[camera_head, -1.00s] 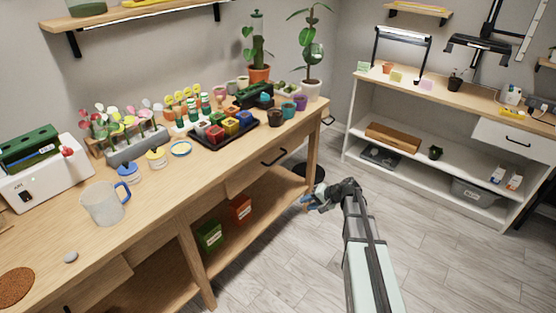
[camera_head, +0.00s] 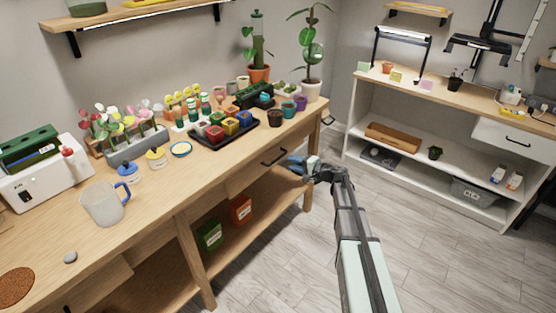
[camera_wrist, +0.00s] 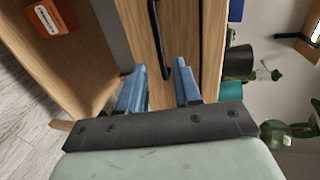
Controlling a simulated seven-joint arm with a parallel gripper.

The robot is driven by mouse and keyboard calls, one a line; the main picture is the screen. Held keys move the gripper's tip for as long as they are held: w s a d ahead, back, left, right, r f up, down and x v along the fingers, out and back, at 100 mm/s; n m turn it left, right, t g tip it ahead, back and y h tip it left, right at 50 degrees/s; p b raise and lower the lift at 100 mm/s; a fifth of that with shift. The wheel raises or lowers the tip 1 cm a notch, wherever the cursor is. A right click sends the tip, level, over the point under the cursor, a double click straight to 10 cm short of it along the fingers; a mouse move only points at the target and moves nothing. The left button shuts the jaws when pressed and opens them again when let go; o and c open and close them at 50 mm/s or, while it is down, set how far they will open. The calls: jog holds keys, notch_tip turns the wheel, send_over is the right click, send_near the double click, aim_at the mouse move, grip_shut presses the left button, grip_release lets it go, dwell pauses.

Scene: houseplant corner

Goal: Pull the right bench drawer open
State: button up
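The right bench drawer (camera_head: 250,173) is in the front of the wooden bench (camera_head: 150,205), below the top, and looks closed. Its black bar handle (camera_head: 274,157) shows on the drawer front in the head view. In the wrist view the handle (camera_wrist: 158,40) runs up from the middle, ahead of my fingers. My gripper (camera_head: 293,166) is just right of the handle in the head view, apart from it. In the wrist view my gripper (camera_wrist: 158,82) has its two blue fingers spread, with nothing between them.
Pots and a black tray (camera_head: 222,134) stand on the bench top above the drawer. An orange box (camera_head: 240,209) and a green box (camera_head: 209,235) sit on the shelf below. The floor (camera_head: 430,230) in front is clear. A white shelf unit (camera_head: 440,150) stands at the right.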

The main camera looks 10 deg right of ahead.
aim_at(278, 159)
jog(key=x, duration=0.9)
jog(key=shift+w+a, duration=0.2)
jog(key=shift+c, duration=0.5)
grip_shut()
